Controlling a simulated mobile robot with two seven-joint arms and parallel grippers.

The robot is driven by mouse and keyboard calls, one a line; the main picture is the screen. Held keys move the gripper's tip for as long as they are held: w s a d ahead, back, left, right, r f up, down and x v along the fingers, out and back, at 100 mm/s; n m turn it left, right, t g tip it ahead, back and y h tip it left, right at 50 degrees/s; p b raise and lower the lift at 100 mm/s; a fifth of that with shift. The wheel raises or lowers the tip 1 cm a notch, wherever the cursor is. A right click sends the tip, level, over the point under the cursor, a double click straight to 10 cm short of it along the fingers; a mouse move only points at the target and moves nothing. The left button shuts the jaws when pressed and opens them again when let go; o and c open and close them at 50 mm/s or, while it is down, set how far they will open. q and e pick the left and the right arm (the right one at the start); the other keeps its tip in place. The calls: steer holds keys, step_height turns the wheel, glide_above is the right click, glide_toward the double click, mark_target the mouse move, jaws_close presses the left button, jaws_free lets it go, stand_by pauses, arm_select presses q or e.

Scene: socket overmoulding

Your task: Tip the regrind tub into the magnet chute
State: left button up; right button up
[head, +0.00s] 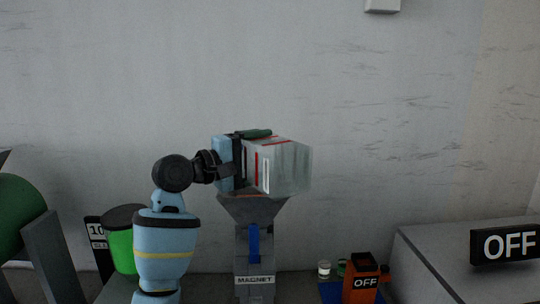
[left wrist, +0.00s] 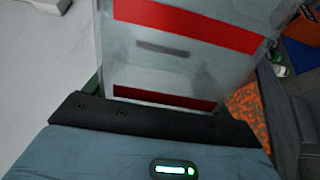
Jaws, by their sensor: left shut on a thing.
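The regrind tub (head: 290,167) is a translucent grey box with red bands. It is lying over on its side, directly above the grey funnel of the magnet chute (head: 252,209), which has a MAGNET label. My left gripper (head: 240,163) is shut on the tub from the left. In the left wrist view the tub (left wrist: 180,65) fills the space ahead of the gripper (left wrist: 150,112). Orange speckled material (left wrist: 247,107) shows beside the tub there; I cannot tell whether it lies in the chute. The tub's inside is hidden. My right gripper is out of view.
An orange box marked OFF (head: 361,281) and small jars (head: 324,269) stand right of the chute on a blue mat. A grey cabinet with an OFF sign (head: 505,244) is at far right. A green bin (head: 121,249) stands left.

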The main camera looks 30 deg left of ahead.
arm_select(q)
steer(key=m, duration=0.2)
steer(key=d+m, duration=0.1)
steer(key=shift+s+f, duration=0.2)
steer(key=shift+s, duration=0.1)
steer(key=d+m, duration=0.1)
steer(key=s+d+m, duration=0.1)
steer(key=d+m, duration=0.1)
steer(key=shift+s+d+f, duration=0.2)
steer(key=shift+s+f, duration=0.15)
steer(key=shift+s, duration=0.05)
steer(key=shift+d+f+m, duration=0.1)
steer(key=shift+m, duration=0.2)
